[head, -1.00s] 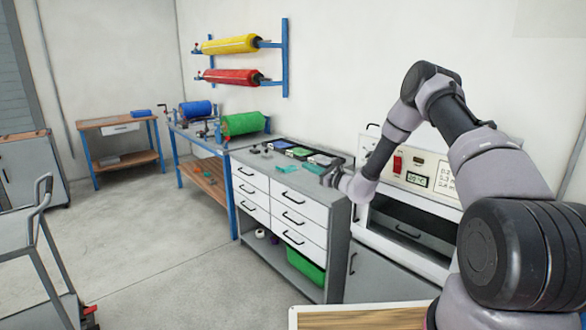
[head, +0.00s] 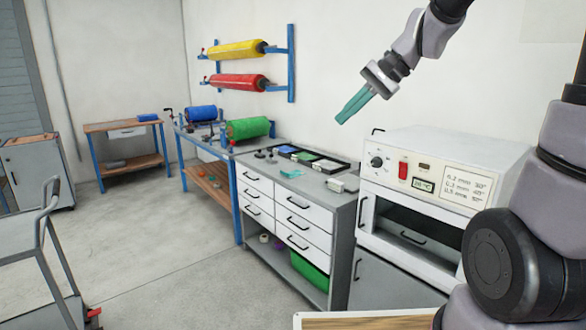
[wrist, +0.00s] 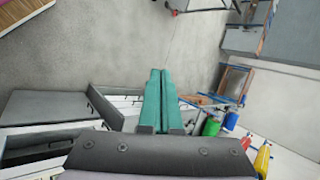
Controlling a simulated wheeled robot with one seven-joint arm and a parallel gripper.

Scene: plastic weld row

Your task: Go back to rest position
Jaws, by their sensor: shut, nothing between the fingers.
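My gripper (head: 356,105) is raised in the air in front of the back wall, above the drawer cabinet and the white oven-like machine. Its two teal fingers lie together, pointing down and to the left, with nothing between them. In the wrist view the fingers (wrist: 161,98) also lie side by side and closed. They touch nothing in either view.
The drawer cabinet (head: 298,222) carries trays and small parts on its top. The white machine (head: 445,172) with a red switch stands right of it. A blue-framed bench (head: 207,150) holds green and blue rolls. A cart (head: 45,235) stands at left; the floor between is clear.

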